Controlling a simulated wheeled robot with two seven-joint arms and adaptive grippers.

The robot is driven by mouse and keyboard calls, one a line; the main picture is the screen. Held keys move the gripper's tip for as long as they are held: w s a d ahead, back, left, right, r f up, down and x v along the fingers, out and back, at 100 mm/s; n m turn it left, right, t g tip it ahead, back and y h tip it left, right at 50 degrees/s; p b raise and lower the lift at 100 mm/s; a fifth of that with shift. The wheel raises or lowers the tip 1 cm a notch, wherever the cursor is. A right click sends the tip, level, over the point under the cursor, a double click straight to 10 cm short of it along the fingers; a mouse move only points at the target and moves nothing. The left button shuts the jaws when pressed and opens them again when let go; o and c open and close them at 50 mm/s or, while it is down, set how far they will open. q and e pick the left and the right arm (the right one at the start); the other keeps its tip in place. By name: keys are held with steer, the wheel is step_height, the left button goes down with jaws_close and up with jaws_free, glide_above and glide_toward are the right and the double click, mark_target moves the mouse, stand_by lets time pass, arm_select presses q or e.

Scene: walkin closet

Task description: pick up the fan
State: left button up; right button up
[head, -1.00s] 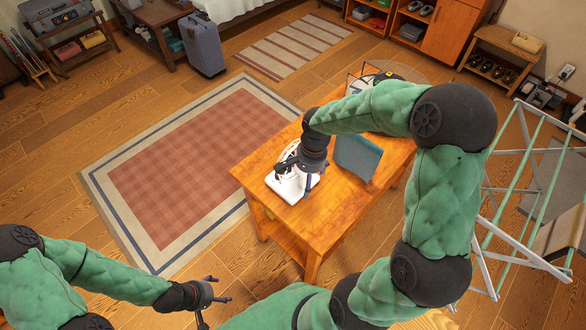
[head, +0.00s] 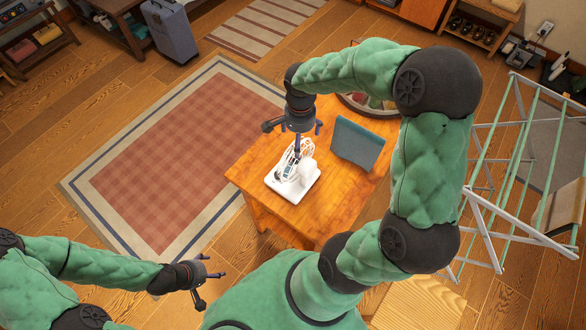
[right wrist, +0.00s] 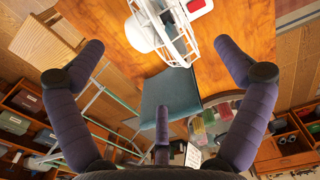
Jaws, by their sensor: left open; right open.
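The white fan (head: 293,184) stands on the wooden table (head: 250,165), near its left end, on a flat white base. In the right wrist view the fan's white cage (right wrist: 172,32) shows at the top, ahead of the spread fingers. My right gripper (head: 297,130) hangs just above and behind the fan in the head view. Its fingers are open in the right wrist view (right wrist: 165,70), with nothing between them. My left gripper (head: 212,282) is open and empty at lower left, over the floor and away from the table.
A blue-grey upright panel (head: 357,144) stands on the table right of the fan. A round tray (head: 380,108) is at the table's back. A drying rack (head: 510,180) stands at right. A rug (head: 180,160) lies on clear floor at left.

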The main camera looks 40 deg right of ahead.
mark_target(293, 164)
step_height(293, 164, down, 8)
steer(key=shift+w+r, duration=0.2)
steer(key=shift+r, duration=0.05)
steer(key=shift+d, duration=0.1)
steer(key=c, duration=1.7)
steer(key=shift+w+r, duration=0.1)
steer(key=shift+c, duration=0.4)
steer(key=shift+d+r, duration=0.1)
